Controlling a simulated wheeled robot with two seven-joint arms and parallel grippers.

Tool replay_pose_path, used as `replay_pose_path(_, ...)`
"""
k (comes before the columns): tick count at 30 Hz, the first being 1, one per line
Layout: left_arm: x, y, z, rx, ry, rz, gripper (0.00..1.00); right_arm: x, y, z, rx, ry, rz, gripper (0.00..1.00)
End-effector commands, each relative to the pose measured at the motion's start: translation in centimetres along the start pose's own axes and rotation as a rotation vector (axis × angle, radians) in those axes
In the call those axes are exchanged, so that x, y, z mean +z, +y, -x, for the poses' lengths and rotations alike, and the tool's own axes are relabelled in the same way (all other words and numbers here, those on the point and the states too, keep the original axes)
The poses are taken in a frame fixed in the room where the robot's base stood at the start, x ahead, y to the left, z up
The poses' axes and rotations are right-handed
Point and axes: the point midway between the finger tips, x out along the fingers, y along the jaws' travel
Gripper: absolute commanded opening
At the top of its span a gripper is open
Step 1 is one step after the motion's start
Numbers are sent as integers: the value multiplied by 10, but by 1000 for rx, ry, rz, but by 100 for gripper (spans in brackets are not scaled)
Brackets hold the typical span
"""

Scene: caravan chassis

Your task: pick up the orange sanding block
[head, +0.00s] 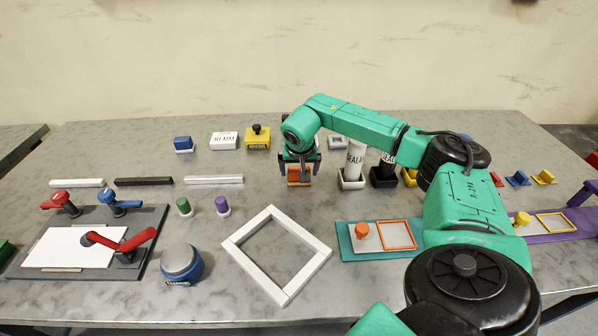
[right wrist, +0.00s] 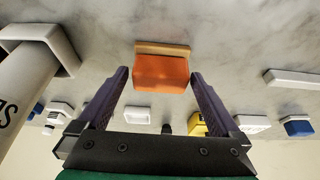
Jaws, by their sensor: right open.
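The orange sanding block (head: 299,176) sits on the grey table below my right gripper in the head view, partly hidden by it. In the right wrist view the block (right wrist: 161,73) is an orange block with a tan strip along one edge, and it lies centred between the fingers, near their tips. My right gripper (head: 301,162) is open around or just above the block; I cannot tell the exact height. Its two dark fingers (right wrist: 159,78) show spread apart in the right wrist view, with a gap on each side of the block. My left gripper is not in view.
Sealant tubes in holders (head: 352,166) stand just right of the gripper. A yellow block with a knob (head: 257,140) and a white labelled box (head: 224,141) are at its left. A white square frame (head: 235,257) lies in front. Bare table surrounds the block.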

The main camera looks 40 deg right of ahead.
Motion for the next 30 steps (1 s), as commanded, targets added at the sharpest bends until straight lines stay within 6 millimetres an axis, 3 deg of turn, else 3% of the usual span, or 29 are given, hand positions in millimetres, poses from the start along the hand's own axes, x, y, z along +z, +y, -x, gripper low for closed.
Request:
replay_pose_path(3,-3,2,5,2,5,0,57,0,0,-15,0,-2,-1,100)
replay_pose_path(9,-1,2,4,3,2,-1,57,0,0,-18,-2,0,0,100)
replay_pose_path(11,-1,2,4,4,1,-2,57,0,0,-18,-2,0,0,81)
replay_pose_path(15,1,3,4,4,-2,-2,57,0,0,-18,-1,0,0,27)
replay_pose_path(25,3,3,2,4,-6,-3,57,-3,0,-13,-3,2,-1,26)
replay_pose_path(30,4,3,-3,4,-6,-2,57,-12,-1,10,-5,5,-1,26)
